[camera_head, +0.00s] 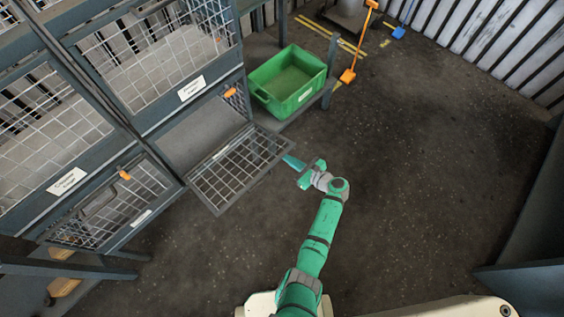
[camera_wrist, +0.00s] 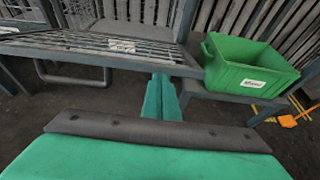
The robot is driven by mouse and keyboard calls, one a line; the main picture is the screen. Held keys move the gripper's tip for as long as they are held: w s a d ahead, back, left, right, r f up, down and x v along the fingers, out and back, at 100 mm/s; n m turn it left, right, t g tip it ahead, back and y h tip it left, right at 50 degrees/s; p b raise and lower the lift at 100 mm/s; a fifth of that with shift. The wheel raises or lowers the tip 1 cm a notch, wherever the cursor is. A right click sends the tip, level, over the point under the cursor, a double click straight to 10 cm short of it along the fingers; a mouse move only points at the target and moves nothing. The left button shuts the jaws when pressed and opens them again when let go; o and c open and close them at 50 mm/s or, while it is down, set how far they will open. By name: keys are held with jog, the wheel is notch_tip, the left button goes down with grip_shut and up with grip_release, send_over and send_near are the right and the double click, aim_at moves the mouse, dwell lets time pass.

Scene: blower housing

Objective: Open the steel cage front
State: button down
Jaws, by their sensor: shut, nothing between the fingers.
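The steel cage front (camera_head: 240,168) is a dark-framed wire mesh panel with a white label. It is folded out from its compartment (camera_head: 203,132), which stands open behind it. In the wrist view the cage front (camera_wrist: 90,44) looks close to level, ahead and to the left. My gripper (camera_head: 290,160) is shut and empty beside the panel's right outer corner. In the wrist view my gripper's fingers (camera_wrist: 162,95) point toward the panel's front edge and overlap it in the picture. I cannot tell whether they touch it.
A green bin (camera_head: 288,80) with a white label sits on a low shelf right of the cage. An orange-handled tool (camera_head: 349,75) is at the back. The floor (camera_head: 420,180) to the right is clear.

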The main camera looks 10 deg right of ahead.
dwell(0.3)
jog(key=v, duration=0.9)
jog(key=shift+s+d+f, duration=0.2)
jog(key=shift+s+f, duration=0.05)
jog(key=shift+f, duration=0.05)
dwell(0.5)
